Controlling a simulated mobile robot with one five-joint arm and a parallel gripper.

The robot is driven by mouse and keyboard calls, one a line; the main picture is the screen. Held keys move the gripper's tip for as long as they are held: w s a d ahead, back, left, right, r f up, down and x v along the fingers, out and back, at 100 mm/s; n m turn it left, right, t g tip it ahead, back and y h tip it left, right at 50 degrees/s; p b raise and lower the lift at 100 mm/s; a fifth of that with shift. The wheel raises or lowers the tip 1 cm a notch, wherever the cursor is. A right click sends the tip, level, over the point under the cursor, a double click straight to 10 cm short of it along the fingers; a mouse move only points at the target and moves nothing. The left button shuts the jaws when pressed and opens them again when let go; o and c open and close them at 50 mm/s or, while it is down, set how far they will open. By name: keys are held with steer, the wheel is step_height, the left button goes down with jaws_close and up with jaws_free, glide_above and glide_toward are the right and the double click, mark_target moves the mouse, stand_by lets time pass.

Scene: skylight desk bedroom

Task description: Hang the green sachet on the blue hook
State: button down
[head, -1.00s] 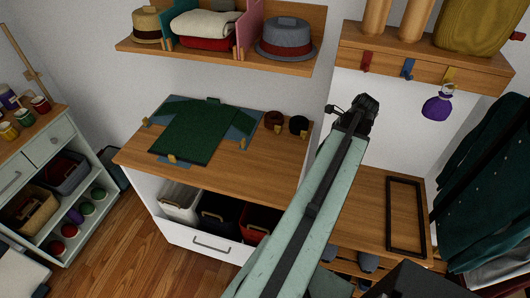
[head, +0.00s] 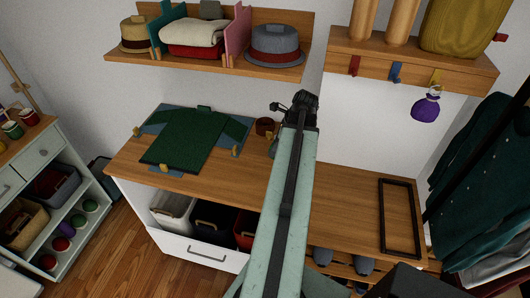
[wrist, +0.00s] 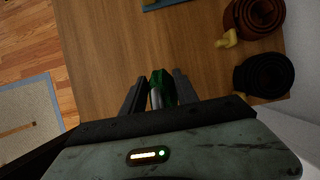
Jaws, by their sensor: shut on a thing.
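My gripper (head: 279,106) is over the back of the wooden counter, left of and below the hook rail. In the wrist view the jaws (wrist: 161,88) are shut on a green thing, the green sachet (wrist: 160,82), of which only a small part shows between the fingers. In the head view the sachet is mostly hidden or too dark to make out. The blue hook (head: 396,73) is on the wooden rail at the upper right, bare, apart from my gripper. It sits between the bare red hook (head: 354,66) and the yellow hook (head: 436,76), where a purple sachet (head: 426,106) hangs.
A folded green shirt (head: 193,140) lies on a board on the counter (head: 340,197). A brown roll (wrist: 258,14) and a black roll (wrist: 265,77) lie near the wall. A hat shelf (head: 215,64) is at upper left. A dark frame (head: 382,215) and hanging clothes (head: 480,170) are at right.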

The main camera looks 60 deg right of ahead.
steer(key=shift+w+a, duration=0.2)
steer(key=shift+w, duration=0.35)
steer(key=shift+w+a, duration=0.2)
steer(key=shift+w, duration=0.45)
steer(key=shift+w+a, duration=0.2)
steer(key=shift+w, duration=0.4)
steer(key=f+b, duration=0.3)
steer(key=shift+s+d+f+b, duration=0.1)
steer(key=shift+s+f+b, duration=0.1)
steer(key=shift+f+b, duration=0.1)
steer(key=shift+r, duration=0.25)
steer(key=shift+f, duration=0.2)
steer(key=c, duration=0.9)
jaws_free()
steer(key=shift+r, duration=0.15)
